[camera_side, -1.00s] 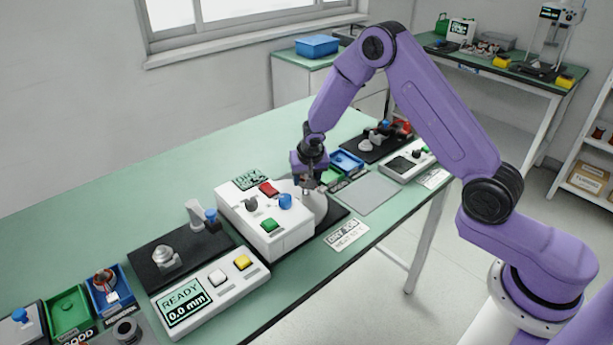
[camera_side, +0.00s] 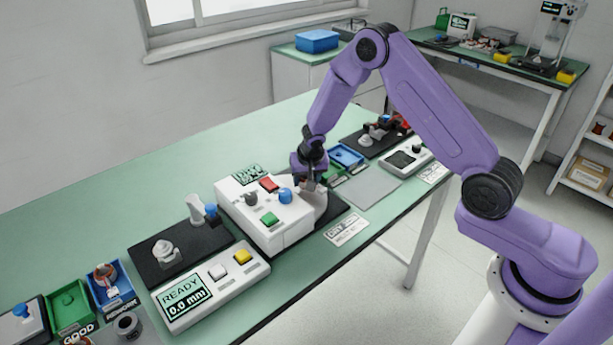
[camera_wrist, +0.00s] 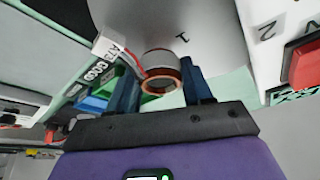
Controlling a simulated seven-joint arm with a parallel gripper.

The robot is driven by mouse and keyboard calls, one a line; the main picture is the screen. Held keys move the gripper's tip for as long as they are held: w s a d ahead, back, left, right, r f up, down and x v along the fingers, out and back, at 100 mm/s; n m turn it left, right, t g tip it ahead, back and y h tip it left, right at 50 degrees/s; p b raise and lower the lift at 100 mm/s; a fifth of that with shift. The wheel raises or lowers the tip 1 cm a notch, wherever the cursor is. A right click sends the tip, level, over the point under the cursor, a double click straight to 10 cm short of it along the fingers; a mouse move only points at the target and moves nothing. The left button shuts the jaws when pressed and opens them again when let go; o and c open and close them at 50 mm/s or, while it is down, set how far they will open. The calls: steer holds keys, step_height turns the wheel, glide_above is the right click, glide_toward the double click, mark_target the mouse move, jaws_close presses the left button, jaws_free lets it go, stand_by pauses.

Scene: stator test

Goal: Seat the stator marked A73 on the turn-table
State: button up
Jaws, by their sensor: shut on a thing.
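My gripper (camera_wrist: 160,88) is shut on a stator (camera_wrist: 161,72), a short cylinder with a copper-coloured ring, held between two dark blue fingers. Red leads run from the stator to a white tag (camera_wrist: 97,66); its print is sideways and seems to include A73. A pale grey round plate (camera_wrist: 205,35) marked 1 lies right by the stator and looks like the turn-table. I cannot tell whether the stator touches the plate.
The white box (camera_side: 268,236) has red, green, blue and black controls; its red button (camera_wrist: 305,62) is close at right in the wrist view. A black fixture pad (camera_side: 200,250) and a READY display unit (camera_side: 225,285) stand left. A grey mat (camera_side: 372,187) to the right is clear.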

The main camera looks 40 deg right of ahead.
steer(key=shift+f, duration=0.4)
stand_by(0.3)
steer(key=o, duration=1.2)
steer(key=v, duration=1.7)
steer(key=shift+s+r, duration=0.2)
